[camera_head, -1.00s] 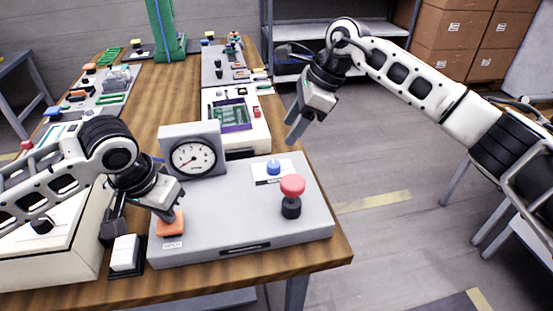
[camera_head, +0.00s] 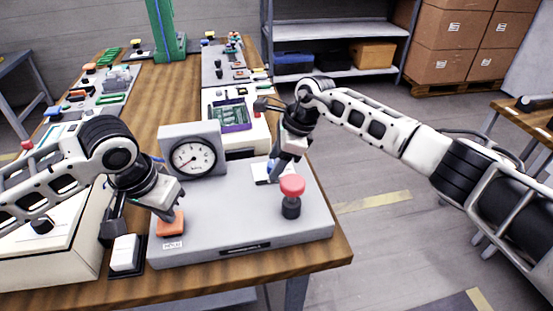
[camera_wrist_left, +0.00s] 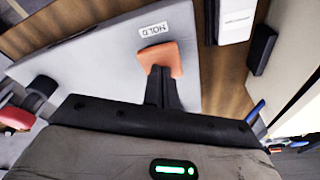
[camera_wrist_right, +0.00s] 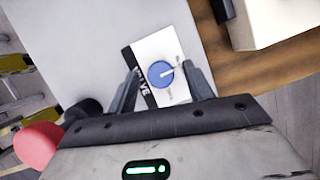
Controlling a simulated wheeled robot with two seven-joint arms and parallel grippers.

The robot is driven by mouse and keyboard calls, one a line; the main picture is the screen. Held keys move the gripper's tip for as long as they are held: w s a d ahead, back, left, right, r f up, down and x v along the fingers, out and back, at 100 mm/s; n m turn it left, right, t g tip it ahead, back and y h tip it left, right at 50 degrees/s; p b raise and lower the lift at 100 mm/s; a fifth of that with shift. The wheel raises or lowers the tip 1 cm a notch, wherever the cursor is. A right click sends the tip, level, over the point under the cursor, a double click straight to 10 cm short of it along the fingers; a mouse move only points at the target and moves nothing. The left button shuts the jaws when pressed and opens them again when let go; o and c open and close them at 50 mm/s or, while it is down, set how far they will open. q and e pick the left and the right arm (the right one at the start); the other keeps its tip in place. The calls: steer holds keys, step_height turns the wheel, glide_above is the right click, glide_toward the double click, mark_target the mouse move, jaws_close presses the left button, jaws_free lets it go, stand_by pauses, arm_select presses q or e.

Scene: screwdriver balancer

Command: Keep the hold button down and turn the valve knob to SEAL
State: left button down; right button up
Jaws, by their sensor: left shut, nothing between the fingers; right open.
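The orange hold button (camera_head: 171,224) is at the front left of the grey panel (camera_head: 225,220), with its HOLD label beside it. My left gripper (camera_head: 170,214) is shut with its fingertips on the button; the left wrist view shows the fingers against the orange cap (camera_wrist_left: 161,58). The blue valve knob (camera_wrist_right: 160,74) sits on a white VALVE plate (camera_wrist_right: 150,52) in the right wrist view, its white pointer line toward the plate's right side. My right gripper (camera_wrist_right: 167,82) is open, with a finger on either side of the knob.
A red mushroom button (camera_head: 291,186) stands on the panel, close to my right gripper. A dial gauge (camera_head: 193,159) stands at the panel's back left. A white rocker switch (camera_head: 125,253) is left of the panel. Other devices fill the bench behind.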

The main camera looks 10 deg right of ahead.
arm_select(q)
steer(key=shift+f, duration=0.1)
arm_select(e)
steer(key=c, duration=1)
steer(key=shift+m, duration=0.3)
steer(key=m+t, duration=0.1)
steer(key=m, duration=0.1)
steer(key=m+h, duration=0.1)
steer(key=m, duration=0.1)
steer(key=shift+s+a+t, duration=0.1)
steer(key=shift+s+t, duration=0.05)
steer(key=shift+t, duration=0.25)
steer(key=m, duration=0.2)
steer(key=m+t+h, duration=0.1)
steer(key=m, duration=0.1)
steer(key=shift+a+m+h, duration=0.1)
steer(key=shift+m+h, duration=0.2)
steer(key=shift+m, duration=0.1)
steer(key=m, duration=0.2)
steer(key=m+h, duration=0.1)
steer(key=m, duration=0.1)
steer(key=shift+a+m+h, duration=0.15)
steer(key=shift+m+h, duration=0.95)
steer(key=shift+m, duration=1.1)
